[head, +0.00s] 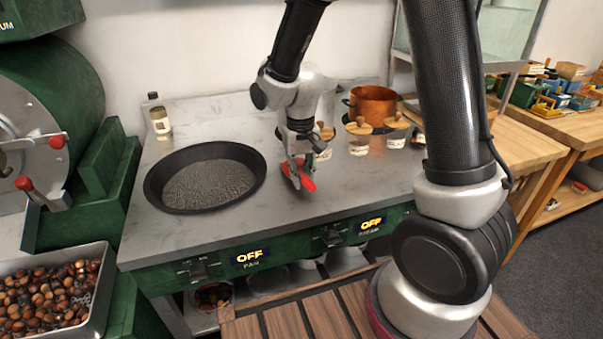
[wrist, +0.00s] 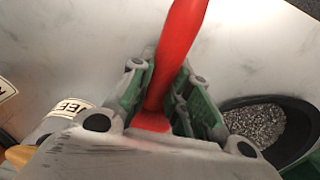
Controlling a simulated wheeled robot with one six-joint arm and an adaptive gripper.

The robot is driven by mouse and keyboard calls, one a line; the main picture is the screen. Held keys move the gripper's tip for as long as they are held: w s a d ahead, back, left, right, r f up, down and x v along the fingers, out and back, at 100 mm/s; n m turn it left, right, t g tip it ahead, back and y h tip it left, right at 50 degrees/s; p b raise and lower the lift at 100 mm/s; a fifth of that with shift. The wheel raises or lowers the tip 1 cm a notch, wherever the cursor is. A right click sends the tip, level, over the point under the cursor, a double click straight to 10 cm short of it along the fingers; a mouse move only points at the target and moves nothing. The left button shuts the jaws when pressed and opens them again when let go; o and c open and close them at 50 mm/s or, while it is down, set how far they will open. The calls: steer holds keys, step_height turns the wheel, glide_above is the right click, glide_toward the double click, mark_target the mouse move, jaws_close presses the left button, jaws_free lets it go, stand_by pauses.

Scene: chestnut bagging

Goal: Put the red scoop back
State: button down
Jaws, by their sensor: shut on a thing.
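The red scoop (head: 305,182) is in my gripper (head: 299,165), over the metal counter (head: 250,226) between the round black pan and the copper pot. In the wrist view the red scoop (wrist: 178,55) runs up between the two fingers of my gripper (wrist: 168,98), which are shut on it. Its lower end is partly hidden by the fingers. I cannot tell whether the scoop touches the counter.
A black pan (head: 150,187) with grey grains lies left of my gripper. A copper pot (head: 372,103) and jars with wooden lids (head: 360,144) stand at the back right. A bottle (head: 159,119) stands at the back left. The counter's front middle is clear.

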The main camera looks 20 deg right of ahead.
steer(key=shift+f, duration=0.3)
steer(key=c, duration=1.3)
jaws_free()
steer(key=shift+o, duration=0.2)
step_height(320, 180, up, 12)
steer(key=s+d+r+t, duration=0.2)
steer(key=s+d+r, duration=0.3)
steer(key=s+d, duration=0.2)
steer(key=s+d+r+t, duration=0.2)
steer(key=s+d+r, duration=0.2)
steer(key=s+d, duration=0.4)
steer(key=s, duration=0.3)
steer(key=shift+s+r, duration=0.4)
